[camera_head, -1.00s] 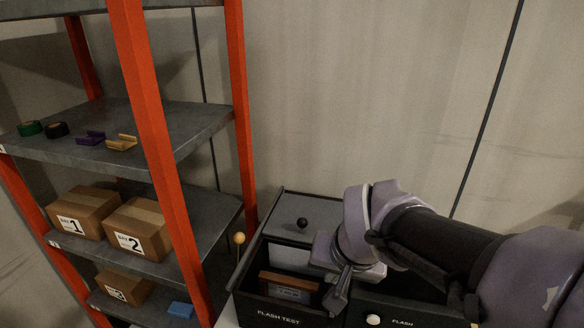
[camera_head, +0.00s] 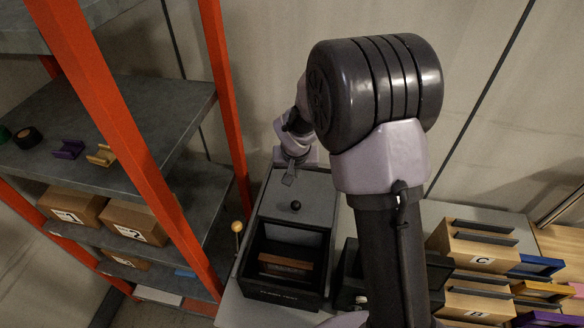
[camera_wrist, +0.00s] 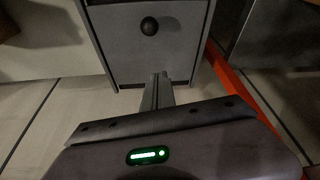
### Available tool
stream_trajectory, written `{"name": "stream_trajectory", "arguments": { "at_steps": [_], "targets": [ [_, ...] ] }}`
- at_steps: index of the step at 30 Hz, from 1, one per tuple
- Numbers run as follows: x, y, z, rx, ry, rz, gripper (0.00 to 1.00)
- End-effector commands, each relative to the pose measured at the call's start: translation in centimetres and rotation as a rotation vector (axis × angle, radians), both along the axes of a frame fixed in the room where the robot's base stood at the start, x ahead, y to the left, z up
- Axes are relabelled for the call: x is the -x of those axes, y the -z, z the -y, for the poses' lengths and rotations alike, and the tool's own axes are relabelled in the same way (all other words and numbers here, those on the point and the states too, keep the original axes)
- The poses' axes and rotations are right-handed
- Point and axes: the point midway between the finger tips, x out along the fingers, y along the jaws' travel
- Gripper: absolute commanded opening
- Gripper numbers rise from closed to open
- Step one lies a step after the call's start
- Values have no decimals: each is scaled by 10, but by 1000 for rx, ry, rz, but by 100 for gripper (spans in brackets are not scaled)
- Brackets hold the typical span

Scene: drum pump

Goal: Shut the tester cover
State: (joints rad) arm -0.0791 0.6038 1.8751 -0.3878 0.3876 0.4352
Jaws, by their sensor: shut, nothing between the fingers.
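The tester (camera_head: 277,302) is a dark open-topped box with blurred lettering on its front. A brown block (camera_head: 285,265) lies inside it. The grey cover (camera_head: 300,193) with a round black knob (camera_head: 296,205) lies back behind the opening, leaving the box open. The cover (camera_wrist: 180,55) and its knob (camera_wrist: 149,26) also show in the wrist view. My gripper (camera_head: 289,178) is shut and empty, behind the knob at the cover's far edge. In the wrist view my closed fingers (camera_wrist: 160,80) point at that edge; I cannot tell whether they touch it.
An orange-posted shelf (camera_head: 222,95) with cartons stands close on the left. A yellow ball-topped lever (camera_head: 237,227) sits beside the tester. A second dark box (camera_head: 348,275) is right of it, partly behind my arm. Bins (camera_head: 470,245) stand further right.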

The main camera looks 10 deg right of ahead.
Motion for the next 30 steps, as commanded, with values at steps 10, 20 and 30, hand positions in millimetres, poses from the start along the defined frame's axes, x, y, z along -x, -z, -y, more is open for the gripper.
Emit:
{"name": "stream_trajectory", "arguments": {
  "at_steps": [10,20,30],
  "targets": [
    [-25,73,6,0,0,-3,0],
    [7,88,-1,0,1,1,0],
    [10,87,-2,0,1,0,0]
  ]
}}
